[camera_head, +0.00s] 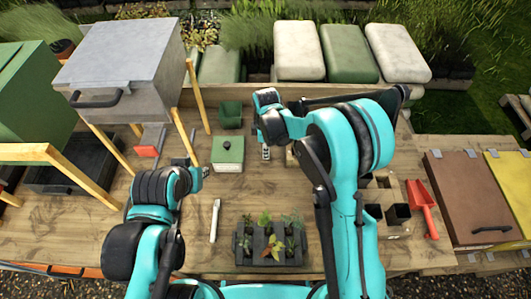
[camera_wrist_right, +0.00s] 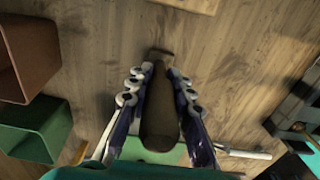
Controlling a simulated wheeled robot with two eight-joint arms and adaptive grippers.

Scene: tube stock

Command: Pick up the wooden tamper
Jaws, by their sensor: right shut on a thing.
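The wooden tamper (camera_wrist_right: 160,112) is a long, dark brown, rounded piece in the middle of the right wrist view. My right gripper (camera_wrist_right: 159,75) is shut on it, with one finger along each side. In the head view the right gripper (camera_head: 266,152) points down over the table, right of the green lidded box; the arm hides most of the tamper there. My left gripper (camera_head: 199,173) is at the left of the middle, away from the tamper. Its fingers are too unclear to tell open from shut.
The green lidded box (camera_head: 228,160) and a green pot (camera_head: 231,113) stand left of my right gripper. A white-handled tool (camera_head: 215,220) and a seedling tray (camera_head: 243,256) are nearer. A red scoop (camera_head: 422,205) lies right. The grey bin (camera_head: 118,55) stands on wooden posts at left.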

